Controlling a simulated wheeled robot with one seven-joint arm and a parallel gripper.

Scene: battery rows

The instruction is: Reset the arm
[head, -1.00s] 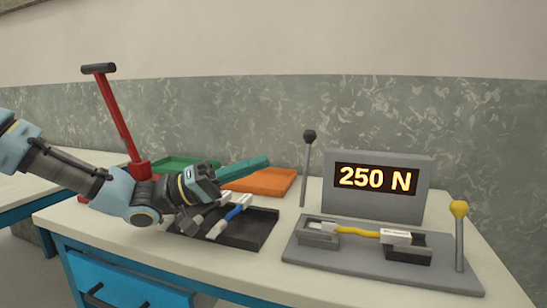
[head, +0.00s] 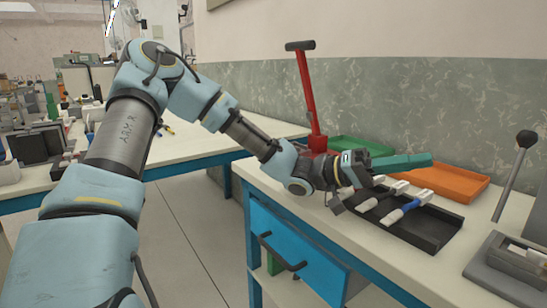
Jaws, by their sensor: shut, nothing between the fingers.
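My arm reaches from the lower left across the gap to the workbench. My gripper (head: 337,205) is shut and empty, low at the left end of a black tray (head: 440,228). Its fingers are small and dark here, and I cannot tell whether they touch the tray. My wrist hides part of the tray's left end.
A red lever press (head: 308,100) stands behind my wrist. A green tray (head: 360,147) and an orange tray (head: 447,182) lie at the back. A grey tester with a black-knobbed lever (head: 515,175) is cut off at the right. A blue drawer (head: 290,250) is below the benchtop.

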